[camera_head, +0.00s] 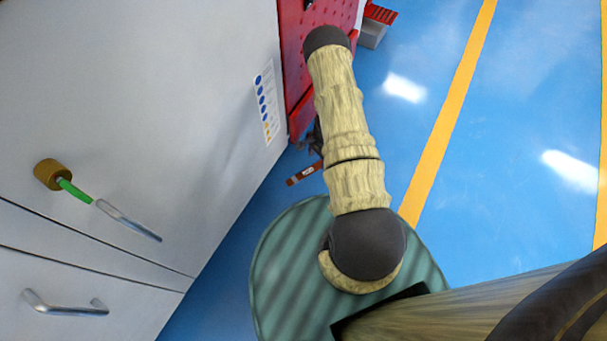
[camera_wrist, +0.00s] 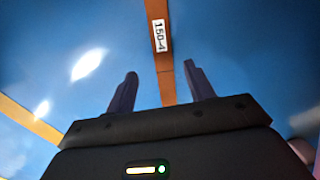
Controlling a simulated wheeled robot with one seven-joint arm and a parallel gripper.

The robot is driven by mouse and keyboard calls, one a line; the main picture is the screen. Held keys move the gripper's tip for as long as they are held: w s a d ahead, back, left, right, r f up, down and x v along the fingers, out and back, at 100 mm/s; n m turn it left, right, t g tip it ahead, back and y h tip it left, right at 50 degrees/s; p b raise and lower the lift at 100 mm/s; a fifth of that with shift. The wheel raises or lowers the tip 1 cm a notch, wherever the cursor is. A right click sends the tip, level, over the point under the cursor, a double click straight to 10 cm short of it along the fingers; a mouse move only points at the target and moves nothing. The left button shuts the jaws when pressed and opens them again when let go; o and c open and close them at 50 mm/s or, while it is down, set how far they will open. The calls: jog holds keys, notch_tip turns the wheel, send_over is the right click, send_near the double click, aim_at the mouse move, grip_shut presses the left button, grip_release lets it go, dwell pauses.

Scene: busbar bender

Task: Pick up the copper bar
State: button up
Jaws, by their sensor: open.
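The copper bar (camera_head: 304,173) shows in the head view as a short reddish-brown strip with a white label, left of my arm and below the red panel. In the wrist view the bar (camera_wrist: 156,10) comes down from the top edge, with a white label reading 150-4. My gripper (camera_wrist: 161,69) is open, its two dark fingers apart. The bar's near end lies in line with the gap between the fingertips. I cannot tell how far it is from them in depth. In the head view my arm hides most of the gripper.
A white cabinet (camera_head: 140,90) with a drawer handle (camera_head: 65,304) fills the left. A red perforated panel (camera_head: 298,60) stands at the top. Open blue floor (camera_head: 520,150) with yellow lines (camera_head: 440,130) is at right.

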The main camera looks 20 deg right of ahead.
aim_at(314, 169)
jog(key=f+b, duration=0.2)
jog(key=a+f+b, duration=0.1)
jog(key=f+b, duration=0.1)
jog(key=f, duration=0.1)
jog(key=shift+w, duration=0.2)
jog(key=shift+a, duration=0.15)
jog(key=shift+s+d, duration=0.2)
jog(key=shift+d, duration=0.1)
jog(key=shift+a, duration=0.1)
grip_shut()
